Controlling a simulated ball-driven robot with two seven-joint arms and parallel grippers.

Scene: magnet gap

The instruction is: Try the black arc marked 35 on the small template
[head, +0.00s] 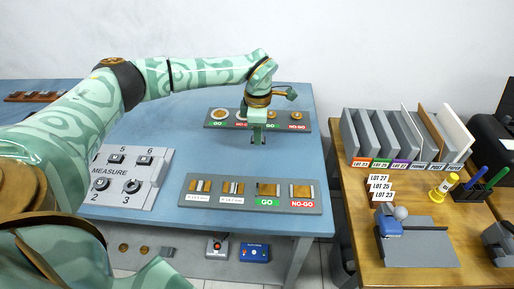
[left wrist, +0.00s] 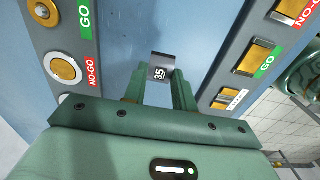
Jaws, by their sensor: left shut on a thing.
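My left gripper (head: 257,136) points down over the blue table, between the back gauge plate and the front gauge plate. It is shut on the black arc marked 35 (left wrist: 161,68), which sits between the fingertips with its white number facing the left wrist camera. In the head view the arc is only a small dark shape at the fingertips. It is held apart from both plates. The front plate (head: 250,203) has metal-and-brass pieces and GO and NO-GO labels; the back plate (head: 218,124) has round brass pieces. I cannot tell which part is the small template.
A grey MEASURE board (head: 125,178) with numbered black pieces lies at the left. Blue table surface between the plates is clear.

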